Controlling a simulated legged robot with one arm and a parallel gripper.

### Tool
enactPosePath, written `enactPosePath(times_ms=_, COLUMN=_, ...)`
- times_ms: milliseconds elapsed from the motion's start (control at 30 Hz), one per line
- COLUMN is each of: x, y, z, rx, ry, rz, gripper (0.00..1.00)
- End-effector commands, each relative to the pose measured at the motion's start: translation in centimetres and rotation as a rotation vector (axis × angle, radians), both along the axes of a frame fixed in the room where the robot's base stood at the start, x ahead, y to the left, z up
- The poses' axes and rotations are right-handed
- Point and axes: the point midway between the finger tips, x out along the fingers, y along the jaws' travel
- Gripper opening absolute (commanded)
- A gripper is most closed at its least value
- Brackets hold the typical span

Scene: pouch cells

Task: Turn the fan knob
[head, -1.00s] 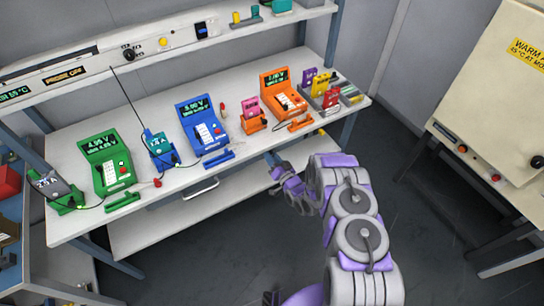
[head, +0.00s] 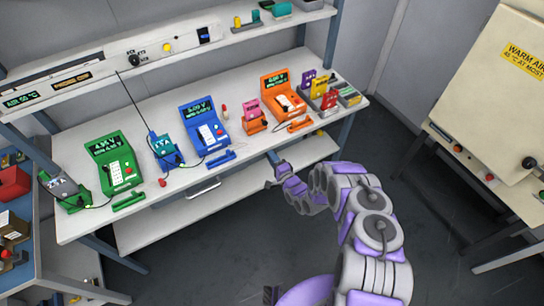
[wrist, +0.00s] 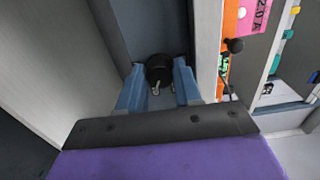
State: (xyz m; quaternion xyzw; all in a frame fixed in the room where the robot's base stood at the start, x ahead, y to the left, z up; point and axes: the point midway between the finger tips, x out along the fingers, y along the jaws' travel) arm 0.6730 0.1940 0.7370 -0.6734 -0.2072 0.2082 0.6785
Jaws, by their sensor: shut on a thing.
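In the wrist view, a round black knob (wrist: 159,69) sits between the two blue fingers of my gripper (wrist: 159,75), against a blue-grey upright surface. The gripper is shut on it. A small light-coloured mark shows at its lower edge. No label on it is readable. In the head view, my gripper (head: 274,168) is at the front edge of the white bench (head: 255,148), right of its middle, and the held knob cannot be made out there. Another black knob (head: 136,60), with small lettering beside it, is on the white panel above the bench.
Green (head: 116,166), blue (head: 206,130) and orange (head: 284,97) testers stand on the bench with smaller holders. A beige warm-air cabinet (head: 490,105) stands at the right. A blue side table (head: 50,255) is at the left. Open dark floor lies between bench and cabinet.

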Motion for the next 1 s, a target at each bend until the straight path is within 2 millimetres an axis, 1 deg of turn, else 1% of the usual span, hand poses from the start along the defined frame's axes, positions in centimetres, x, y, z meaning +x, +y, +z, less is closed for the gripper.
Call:
enactPosePath(times_ms=33, x=-0.15, y=-0.27, z=-0.32, rx=0.034, ry=0.034, rz=-0.006, gripper=0.03)
enactPosePath(times_ms=700, x=-0.08, y=-0.35, z=-0.63, rx=0.56, ry=0.388, rz=-0.01, gripper=0.03)
enactPosePath(times_ms=1000, x=-0.11, y=-0.33, z=-0.76, rx=0.758, ry=0.525, rz=-0.012, gripper=0.03)
